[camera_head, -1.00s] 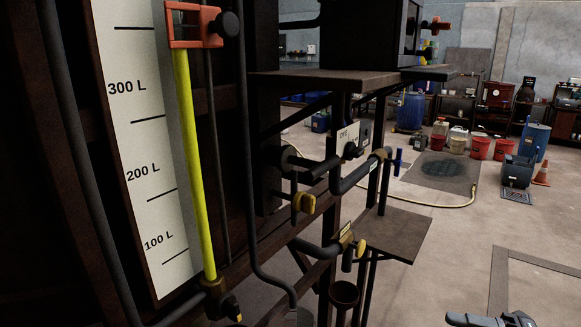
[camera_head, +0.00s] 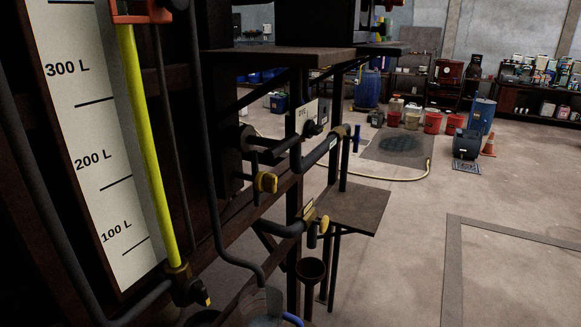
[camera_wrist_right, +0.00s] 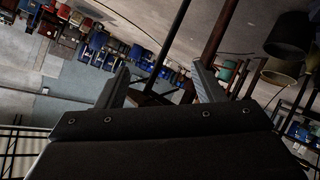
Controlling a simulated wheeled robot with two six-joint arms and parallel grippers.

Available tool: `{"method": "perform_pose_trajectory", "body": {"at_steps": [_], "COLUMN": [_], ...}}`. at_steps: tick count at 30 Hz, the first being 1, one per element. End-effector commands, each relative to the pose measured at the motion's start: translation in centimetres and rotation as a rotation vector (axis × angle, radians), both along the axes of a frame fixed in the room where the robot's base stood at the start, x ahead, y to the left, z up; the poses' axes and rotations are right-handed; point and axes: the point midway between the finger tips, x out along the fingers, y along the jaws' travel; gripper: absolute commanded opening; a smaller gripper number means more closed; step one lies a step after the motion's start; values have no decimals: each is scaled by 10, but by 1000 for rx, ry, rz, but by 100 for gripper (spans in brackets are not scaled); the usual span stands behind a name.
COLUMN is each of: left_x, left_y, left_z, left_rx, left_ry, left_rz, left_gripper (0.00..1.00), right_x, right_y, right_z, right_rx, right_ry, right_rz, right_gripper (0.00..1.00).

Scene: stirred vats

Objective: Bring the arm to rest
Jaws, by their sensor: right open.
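My right gripper (camera_wrist_right: 160,72) shows only in the right wrist view. Its two fingers stand apart, with nothing between them. The wrist view is tilted, with a dark post and other dark parts beyond the fingers. In the head view no gripper shows. My left gripper is in neither current view.
A level scale (camera_head: 88,130) with a yellow tube (camera_head: 145,140) stands close at the left. Yellow-handled valves (camera_head: 266,182), a funnel (camera_head: 311,268) and a small shelf (camera_head: 350,209) are right of it. Red buckets (camera_head: 432,122) stand far back.

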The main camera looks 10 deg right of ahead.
Motion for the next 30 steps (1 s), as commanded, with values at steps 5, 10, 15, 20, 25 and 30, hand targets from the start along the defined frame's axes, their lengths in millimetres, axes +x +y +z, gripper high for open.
{"method": "perform_pose_trajectory", "body": {"at_steps": [5,10,15,20,25,30], "left_x": [0,0,0,0,0,0], "left_y": [0,0,1,2,2,2], "left_z": [0,0,0,0,0,0], "left_rx": [0,0,1,2,3,3], "left_ry": [0,0,0,0,0,0], "left_rz": [0,0,0,-1,-1,-1], "left_gripper": [36,36,36,36,36,36], "right_x": [-97,-195,-275,-311,-316,-316], "right_y": [28,75,121,146,150,150], "right_z": [-102,-169,-202,-212,-213,-213], "right_rx": [121,221,295,329,334,334], "right_ry": [299,573,783,881,897,897], "right_rz": [-192,-330,-417,-452,-457,-457], "right_gripper": [62,62,62,62,62,62]}}
